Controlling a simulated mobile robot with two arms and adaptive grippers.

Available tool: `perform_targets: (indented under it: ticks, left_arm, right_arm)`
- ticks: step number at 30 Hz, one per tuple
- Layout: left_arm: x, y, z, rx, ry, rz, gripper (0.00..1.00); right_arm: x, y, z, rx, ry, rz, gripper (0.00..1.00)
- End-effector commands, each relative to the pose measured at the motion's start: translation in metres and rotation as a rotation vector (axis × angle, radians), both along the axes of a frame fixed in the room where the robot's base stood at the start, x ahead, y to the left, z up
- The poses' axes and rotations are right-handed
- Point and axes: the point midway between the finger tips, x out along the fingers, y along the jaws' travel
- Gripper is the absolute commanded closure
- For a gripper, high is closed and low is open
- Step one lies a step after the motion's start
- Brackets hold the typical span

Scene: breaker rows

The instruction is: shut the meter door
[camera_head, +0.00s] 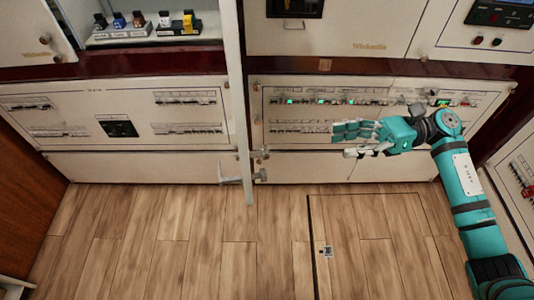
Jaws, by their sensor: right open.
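A pale door (236,90) stands open and shows nearly edge-on, running from the top of the view down to just above the floor. A small metal handle or latch (231,181) shows near its lower end. I cannot tell for sure that this is the meter door. My right gripper (350,140) is open and empty, to the right of the door and apart from it, in front of the lower right breaker panel (290,107). My teal right arm comes in from the right. My left gripper is not in view.
The left panel (75,108) carries breaker rows and a black meter (118,127). An open compartment (140,38) above holds several small coloured devices. Metal fittings (261,155) sit right of the door's lower end. The wood floor (180,240) is clear, with a hatch outline (325,252).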

Motion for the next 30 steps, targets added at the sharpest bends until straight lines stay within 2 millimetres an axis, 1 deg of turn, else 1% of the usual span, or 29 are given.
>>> perform_targets:
  ticks: [5, 10, 15, 21, 25, 30]
  left_arm:
    - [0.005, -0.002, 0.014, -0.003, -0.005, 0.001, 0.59]
    - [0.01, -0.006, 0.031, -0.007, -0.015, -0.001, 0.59]
    - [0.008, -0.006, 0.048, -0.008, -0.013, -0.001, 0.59]
    - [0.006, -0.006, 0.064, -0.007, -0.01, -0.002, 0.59]
    - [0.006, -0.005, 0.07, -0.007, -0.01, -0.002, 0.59]
    - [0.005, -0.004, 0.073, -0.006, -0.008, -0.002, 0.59]
  right_arm:
    - [-0.005, 0.025, 0.004, 0.005, 0.001, 0.003, 0.51]
    - [-0.011, 0.061, 0.006, 0.007, 0.003, 0.002, 0.51]
    - [-0.017, 0.099, 0.005, 0.01, 0.007, 0.002, 0.51]
    - [-0.024, 0.138, 0.004, 0.007, 0.007, 0.001, 0.51]
    - [-0.027, 0.156, 0.003, 0.008, 0.006, -0.001, 0.51]
    - [-0.029, 0.167, 0.001, 0.006, 0.006, -0.001, 0.51]
